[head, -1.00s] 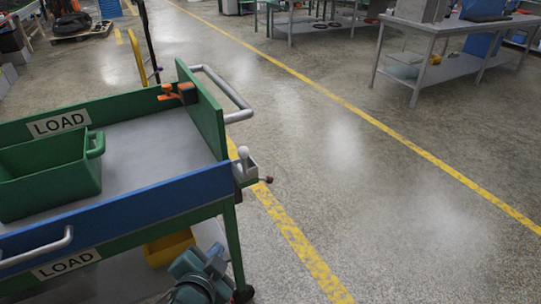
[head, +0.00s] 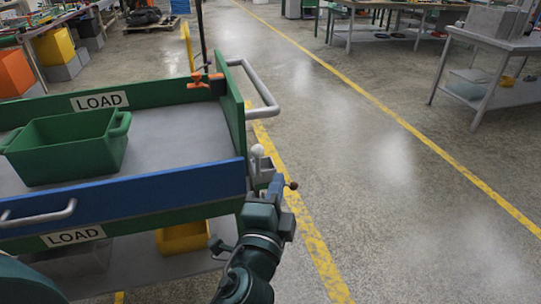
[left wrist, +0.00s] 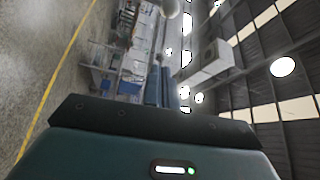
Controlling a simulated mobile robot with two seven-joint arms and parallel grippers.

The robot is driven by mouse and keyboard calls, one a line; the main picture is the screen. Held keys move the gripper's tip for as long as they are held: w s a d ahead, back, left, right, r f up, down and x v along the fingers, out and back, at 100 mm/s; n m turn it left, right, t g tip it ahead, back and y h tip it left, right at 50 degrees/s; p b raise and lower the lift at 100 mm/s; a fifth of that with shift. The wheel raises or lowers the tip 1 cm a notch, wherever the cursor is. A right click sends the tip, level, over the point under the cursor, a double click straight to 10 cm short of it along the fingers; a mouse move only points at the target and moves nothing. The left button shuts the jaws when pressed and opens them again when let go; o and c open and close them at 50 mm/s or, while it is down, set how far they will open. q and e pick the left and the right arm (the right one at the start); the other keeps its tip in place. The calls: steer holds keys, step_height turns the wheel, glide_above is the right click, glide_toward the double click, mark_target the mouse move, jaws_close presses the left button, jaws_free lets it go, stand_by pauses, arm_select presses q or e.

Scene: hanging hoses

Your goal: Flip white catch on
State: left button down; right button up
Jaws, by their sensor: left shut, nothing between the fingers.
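The white catch (head: 257,151) is a round white knob on a grey bracket (head: 265,170) at the near right corner of the green and blue cart. The knob stands upright at the top of the bracket. My left gripper (head: 277,184) is just below and beside the bracket, with its fingers shut and nothing between them. It hides part of the bracket; I cannot tell whether it touches. In the left wrist view, a pale round thing, likely the knob (left wrist: 169,8), shows at the top edge, beyond the blue fingers (left wrist: 160,87). My right gripper is not in view.
The cart's blue side panel (head: 130,197) has a grey handle (head: 40,215). A green bin (head: 68,150) and an orange clamp (head: 198,82) are on the cart. A grey push bar (head: 262,95) juts from its end. A small brown ball (head: 292,186) sticks out beside my gripper.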

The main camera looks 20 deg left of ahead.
mark_target(256, 160)
arm_select(q)
steer(key=shift+w, duration=0.1)
steer(key=w+a+p, duration=0.1)
steer(key=w+a, duration=0.3)
steer(key=w, duration=0.4)
steer(key=shift+a, duration=0.2)
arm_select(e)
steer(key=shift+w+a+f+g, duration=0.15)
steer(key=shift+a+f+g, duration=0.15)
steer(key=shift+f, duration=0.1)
arm_select(q)
steer(key=shift+w, duration=0.15)
